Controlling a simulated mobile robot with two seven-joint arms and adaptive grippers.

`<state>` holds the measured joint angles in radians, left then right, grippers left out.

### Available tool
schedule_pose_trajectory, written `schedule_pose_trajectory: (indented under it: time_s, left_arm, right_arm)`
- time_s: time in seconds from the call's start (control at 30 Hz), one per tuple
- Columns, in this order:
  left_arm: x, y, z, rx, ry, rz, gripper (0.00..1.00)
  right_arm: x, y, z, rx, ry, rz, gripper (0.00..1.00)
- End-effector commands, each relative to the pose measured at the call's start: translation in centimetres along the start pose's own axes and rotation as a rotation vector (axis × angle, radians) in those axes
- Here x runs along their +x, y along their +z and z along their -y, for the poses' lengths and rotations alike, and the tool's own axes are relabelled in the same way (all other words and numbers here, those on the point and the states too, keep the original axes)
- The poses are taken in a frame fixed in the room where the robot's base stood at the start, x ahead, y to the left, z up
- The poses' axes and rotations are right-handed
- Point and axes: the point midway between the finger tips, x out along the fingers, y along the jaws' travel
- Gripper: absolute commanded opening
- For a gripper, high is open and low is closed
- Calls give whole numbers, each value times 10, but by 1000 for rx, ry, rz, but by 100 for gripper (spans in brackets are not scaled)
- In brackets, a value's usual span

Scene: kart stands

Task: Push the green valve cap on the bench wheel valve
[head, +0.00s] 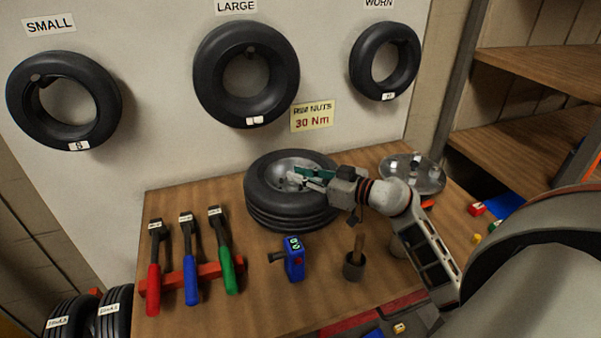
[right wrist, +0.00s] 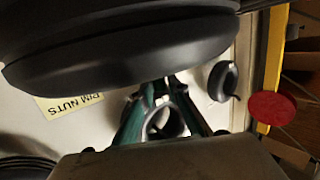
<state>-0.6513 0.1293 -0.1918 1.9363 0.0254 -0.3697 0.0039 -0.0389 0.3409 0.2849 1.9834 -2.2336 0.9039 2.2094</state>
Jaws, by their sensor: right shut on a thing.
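The bench wheel (head: 290,215), a black tyre on a grey rim, lies flat on the wooden bench. My right gripper (head: 294,176) reaches in from the right, with its fingertips over the rim's hub area. In the right wrist view the fingers (right wrist: 165,84) have teal sides and come together at their tips, close to the dark tyre (right wrist: 130,55). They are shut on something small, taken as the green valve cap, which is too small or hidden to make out. The valve is not distinguishable either. My left gripper is not in view.
Red, blue and green-handled tools (head: 190,275) stand at the bench's left. A blue digital gauge (head: 294,260) and a dark cup with a brush (head: 354,264) stand in front of the wheel. A round metal tray (head: 428,182) lies right. Tyres hang on the wall behind.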

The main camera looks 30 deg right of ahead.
Motion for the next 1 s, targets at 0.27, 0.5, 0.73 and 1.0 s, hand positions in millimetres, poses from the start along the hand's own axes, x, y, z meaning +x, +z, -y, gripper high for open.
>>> schedule_pose_trajectory:
  time_s: [0.27, 0.5, 0.73, 1.0]
  left_arm:
    - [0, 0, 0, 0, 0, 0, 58]
    - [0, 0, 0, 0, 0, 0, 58]
    - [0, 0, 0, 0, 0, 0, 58]
    - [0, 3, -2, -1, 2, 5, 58]
  right_arm:
    - [1, 6, 0, 1, -1, -1, 8]
    - [2, 12, 0, 1, 0, 0, 8]
    - [2, 12, 0, 0, 0, -1, 35]
    - [-1, 12, 0, 0, 0, 0, 35]
